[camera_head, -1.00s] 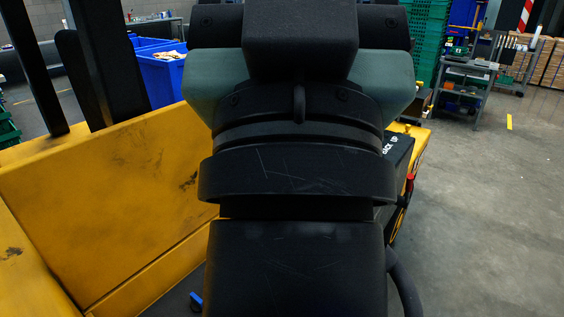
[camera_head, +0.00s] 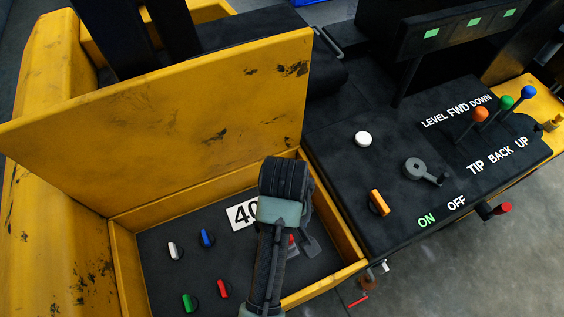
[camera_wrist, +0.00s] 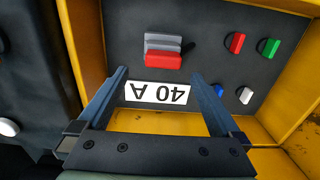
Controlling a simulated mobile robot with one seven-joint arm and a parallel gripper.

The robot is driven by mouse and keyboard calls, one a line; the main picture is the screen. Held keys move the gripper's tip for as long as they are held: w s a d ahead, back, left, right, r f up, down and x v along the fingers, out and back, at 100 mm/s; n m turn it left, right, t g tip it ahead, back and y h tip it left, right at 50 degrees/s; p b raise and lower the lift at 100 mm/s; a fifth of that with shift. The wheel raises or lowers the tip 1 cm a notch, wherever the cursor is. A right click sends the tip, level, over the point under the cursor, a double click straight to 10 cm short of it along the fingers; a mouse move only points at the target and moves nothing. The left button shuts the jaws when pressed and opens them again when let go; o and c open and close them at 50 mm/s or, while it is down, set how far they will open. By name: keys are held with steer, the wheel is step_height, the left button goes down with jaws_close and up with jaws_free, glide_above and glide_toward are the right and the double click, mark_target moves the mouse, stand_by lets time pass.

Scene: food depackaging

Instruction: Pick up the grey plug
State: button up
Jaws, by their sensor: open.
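The grey plug (camera_wrist: 164,41) shows in the wrist view as a grey block on the dark panel, directly against or very close to a red block (camera_wrist: 163,61). My gripper (camera_wrist: 160,75) is open and empty, its two fingers spread to either side of the 40 A label (camera_wrist: 157,92). The grey and red blocks lie just beyond the fingertips, between their lines.
The panel lies in a yellow box (camera_head: 125,255) with a raised yellow lid (camera_head: 200,120). Small white (camera_head: 173,251), blue (camera_head: 207,238), green (camera_head: 189,303) and red (camera_head: 223,289) knobs sit on it. A black console (camera_head: 340,170) with levers stands to the right.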

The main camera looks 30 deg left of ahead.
steer(key=f, duration=0.4)
steer(key=shift+s+f, duration=0.25)
steer(key=shift+f, duration=0.15)
steer(key=shift+a+f+p, duration=0.2)
steer(key=shift+f+p, duration=0.5)
steer(key=shift+f, duration=2.45)
jaws_close()
